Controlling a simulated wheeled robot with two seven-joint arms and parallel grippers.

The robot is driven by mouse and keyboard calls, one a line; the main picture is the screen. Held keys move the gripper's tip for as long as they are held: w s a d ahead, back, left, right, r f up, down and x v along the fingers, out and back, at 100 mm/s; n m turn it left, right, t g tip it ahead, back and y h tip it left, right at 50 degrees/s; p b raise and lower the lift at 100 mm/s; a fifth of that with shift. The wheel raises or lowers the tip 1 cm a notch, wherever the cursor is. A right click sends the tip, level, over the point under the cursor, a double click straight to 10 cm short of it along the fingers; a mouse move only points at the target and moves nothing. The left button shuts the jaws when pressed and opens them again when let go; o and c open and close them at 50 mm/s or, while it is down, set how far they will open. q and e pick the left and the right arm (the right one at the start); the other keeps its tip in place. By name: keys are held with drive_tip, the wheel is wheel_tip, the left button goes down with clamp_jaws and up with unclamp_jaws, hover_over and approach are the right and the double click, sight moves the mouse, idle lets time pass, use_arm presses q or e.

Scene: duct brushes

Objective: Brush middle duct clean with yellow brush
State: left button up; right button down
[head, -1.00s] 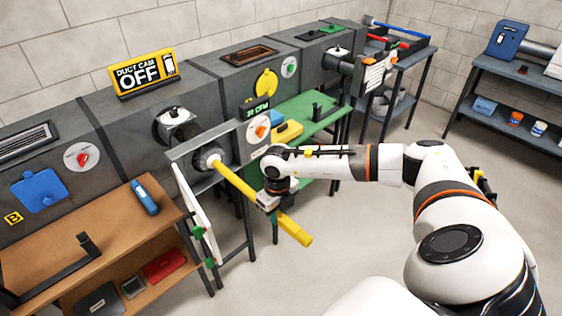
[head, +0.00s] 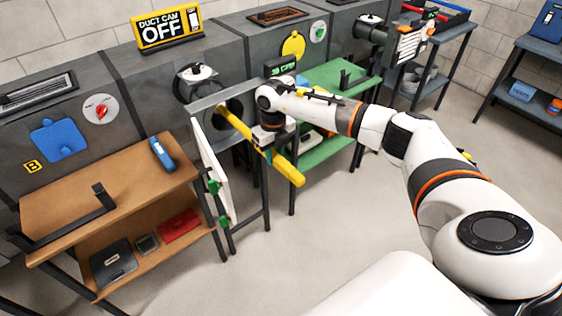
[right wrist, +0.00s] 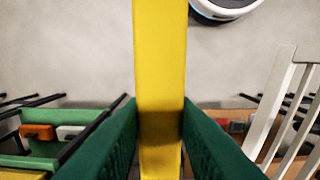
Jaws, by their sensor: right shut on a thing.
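The yellow brush (head: 287,170) has a long square handle. My right gripper (head: 264,145) is shut on this handle, and its green fingers press both sides of it in the right wrist view (right wrist: 160,110). The brush slants up and left into the dark round opening (head: 233,106) of the middle duct, inside a grey frame. Its bristle head is hidden inside. The handle's free end sticks out toward the floor. A white door panel (head: 211,176) with green clips hangs open left of the opening. My left gripper is not in view.
A sign (head: 167,28) reading "DUCT CAM OFF" stands on the duct. A wooden bench (head: 110,195) holds a blue handheld item (head: 162,154) and a black bracket (head: 98,195). A green table (head: 325,80) stands behind my right arm. The floor in front is clear.

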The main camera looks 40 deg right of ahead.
drive_tip(key=w+b, duration=0.3)
drive_tip(key=w, duration=0.1)
drive_tip(key=shift+w+a+f, duration=0.15)
drive_tip(key=shift+w, duration=0.05)
drive_tip(key=shift+w+b, duration=0.3)
drive_tip(key=shift+w, duration=0.25)
drive_tip(key=shift+r, duration=0.2)
